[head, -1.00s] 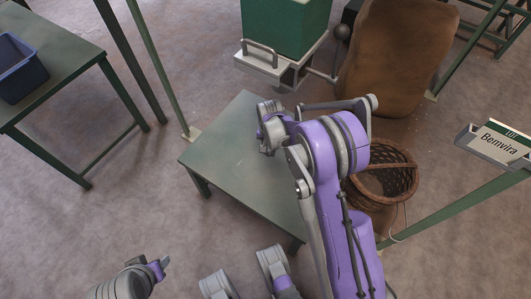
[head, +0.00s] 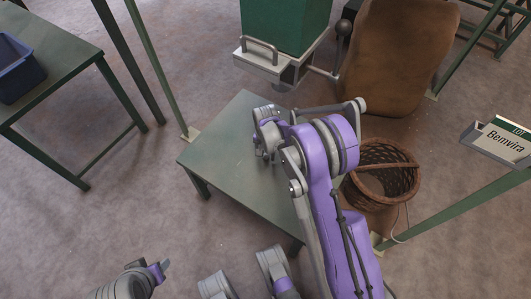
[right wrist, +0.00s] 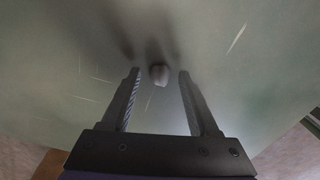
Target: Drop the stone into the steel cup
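A small grey-white stone (right wrist: 159,74) lies on the green table in the right wrist view. It is between the fingertips of my right gripper (right wrist: 160,73), which is open with gaps on both sides of the stone. In the head view my right arm covers the stone, and its wrist is over the low green table (head: 225,150). My left gripper (head: 160,270) is low at the left, away from the table; its fingers are too small to judge. I see no steel cup in either view.
A green hopper (head: 290,22) with a steel outlet stands behind the table. A wicker basket (head: 395,178) and a brown sack (head: 400,60) are at the right. A blue bin (head: 18,75) sits on another table at the left. A sign (head: 500,142) reads "Bemvira".

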